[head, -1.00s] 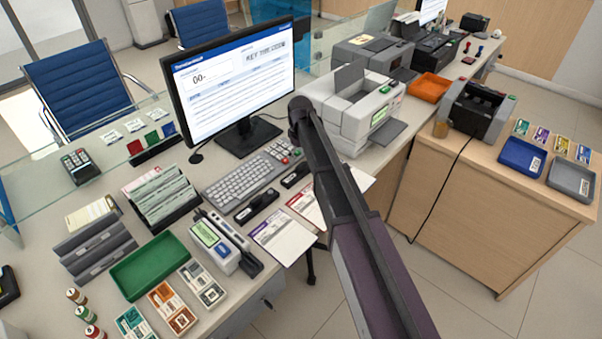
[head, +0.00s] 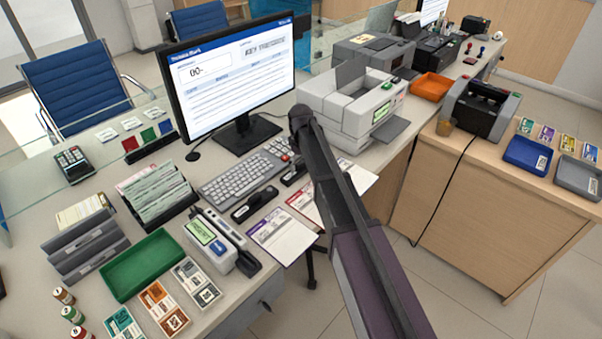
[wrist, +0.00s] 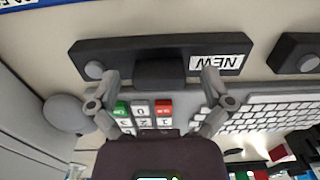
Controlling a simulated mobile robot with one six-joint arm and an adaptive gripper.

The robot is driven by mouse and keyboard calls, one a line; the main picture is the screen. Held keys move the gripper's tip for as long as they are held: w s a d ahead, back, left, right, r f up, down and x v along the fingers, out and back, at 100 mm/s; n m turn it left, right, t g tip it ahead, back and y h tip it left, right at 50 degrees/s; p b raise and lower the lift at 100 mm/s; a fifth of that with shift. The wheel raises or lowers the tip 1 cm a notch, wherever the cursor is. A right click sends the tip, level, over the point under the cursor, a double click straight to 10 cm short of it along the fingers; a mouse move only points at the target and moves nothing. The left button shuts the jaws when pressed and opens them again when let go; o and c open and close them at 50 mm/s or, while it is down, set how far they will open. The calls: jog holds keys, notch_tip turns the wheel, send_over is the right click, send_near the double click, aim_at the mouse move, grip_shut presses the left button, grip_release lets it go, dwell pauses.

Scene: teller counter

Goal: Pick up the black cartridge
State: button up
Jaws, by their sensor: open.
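A long black cartridge (wrist: 195,58) with a white label reading NEW, upside down, lies across the wrist view on the counter. A raised black block sits at its middle. My gripper (wrist: 160,78) is open, with one fingertip on each side of that block. Nothing is held; whether the fingers touch the cartridge I cannot tell. In the head view this cartridge (head: 294,174) lies in front of the keyboard's number pad, partly behind my arm. A second black cartridge (head: 255,205) lies to its left; its end also shows in the wrist view (wrist: 295,52). The fingers are hidden in the head view.
The grey keyboard (head: 240,178) lies right behind the cartridges. Printed forms (head: 282,235) lie in front of them. The monitor (head: 228,80) and a white printer (head: 350,112) stand behind. A pen-and-device holder (head: 215,240) stands to the left.

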aim_at(301, 162)
dwell(0.5)
jog(key=c, duration=1.2)
jog(key=shift+r, duration=0.15)
notch_tip(301, 162, up, 4)
jog(key=p, duration=0.4)
jog(key=s, duration=0.5)
jog(key=s+d, duration=0.1)
jog(key=s, duration=0.4)
jog(key=s+p, duration=0.1)
jog(key=s, duration=0.5)
jog(key=shift+d+r, duration=0.35)
jog(key=shift+w, duration=0.1)
